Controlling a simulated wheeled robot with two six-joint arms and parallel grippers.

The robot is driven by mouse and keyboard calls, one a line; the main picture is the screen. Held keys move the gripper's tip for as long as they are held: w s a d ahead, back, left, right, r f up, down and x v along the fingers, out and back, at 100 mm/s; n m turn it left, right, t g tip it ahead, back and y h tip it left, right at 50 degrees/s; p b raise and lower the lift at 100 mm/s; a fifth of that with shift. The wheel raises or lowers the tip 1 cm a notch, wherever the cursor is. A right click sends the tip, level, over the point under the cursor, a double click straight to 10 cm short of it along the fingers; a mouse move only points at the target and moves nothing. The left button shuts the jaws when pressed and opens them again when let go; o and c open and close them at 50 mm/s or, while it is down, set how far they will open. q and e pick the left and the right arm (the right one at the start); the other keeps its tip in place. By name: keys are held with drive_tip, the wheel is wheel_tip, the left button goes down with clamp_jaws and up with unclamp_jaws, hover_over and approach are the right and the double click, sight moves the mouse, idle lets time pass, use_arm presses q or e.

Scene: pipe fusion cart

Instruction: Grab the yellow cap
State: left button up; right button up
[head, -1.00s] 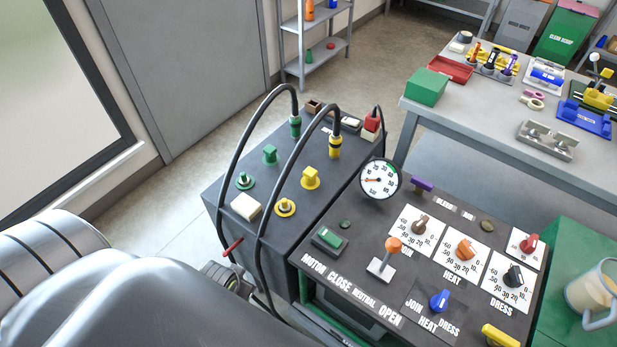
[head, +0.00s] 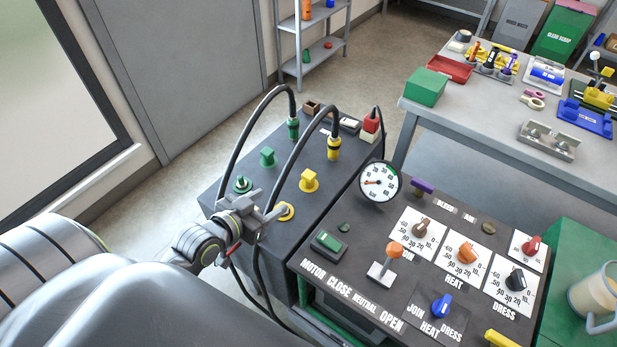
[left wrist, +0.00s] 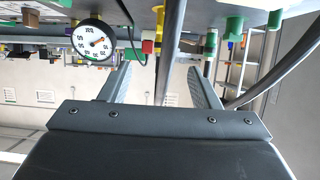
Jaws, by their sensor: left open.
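The yellow cap (head: 309,180) sits upright on the dark top of the cart's left box (head: 222,197). A yellow ring fitting (head: 285,211) lies in front of it, partly behind my left gripper (head: 264,207). The left gripper is open and empty, at the box's front left, apart from the cap. In the left wrist view my open fingers (left wrist: 160,84) show with a dark hose (left wrist: 172,50) between them in the picture. That view appears upside down, and which yellow piece there is the cap is hard to tell. My right gripper is not in view.
Black hoses (head: 258,128) arch over the box to a green connector (head: 293,127) and a yellow connector (head: 334,146). A green cap (head: 267,157) stands behind the yellow one. A gauge (head: 380,181) and the control panel (head: 360,222) lie to the right.

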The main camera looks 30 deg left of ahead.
use_arm(q)
drive_tip(key=p, duration=0.2)
approach(308, 174)
drive_tip(key=w, duration=0.1)
drive_tip(key=w+d+f, duration=0.1)
drive_tip(key=shift+w, duration=0.35)
drive_tip(key=shift+w+f, duration=0.3)
drive_tip(key=shift+w, duration=0.3)
drive_tip(key=shift+a+x, duration=0.15)
drive_tip(key=shift+x, duration=0.9)
drive_tip(key=shift+a+x, duration=0.1)
drive_tip(key=shift+x, duration=0.9)
drive_tip(key=shift+f, duration=0.1)
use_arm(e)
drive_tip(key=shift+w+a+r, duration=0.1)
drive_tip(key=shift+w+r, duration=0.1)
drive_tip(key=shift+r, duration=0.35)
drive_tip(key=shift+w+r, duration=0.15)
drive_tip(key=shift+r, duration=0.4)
use_arm(q)
drive_tip(key=shift+c, duration=0.2)
drive_tip(key=c, duration=1)
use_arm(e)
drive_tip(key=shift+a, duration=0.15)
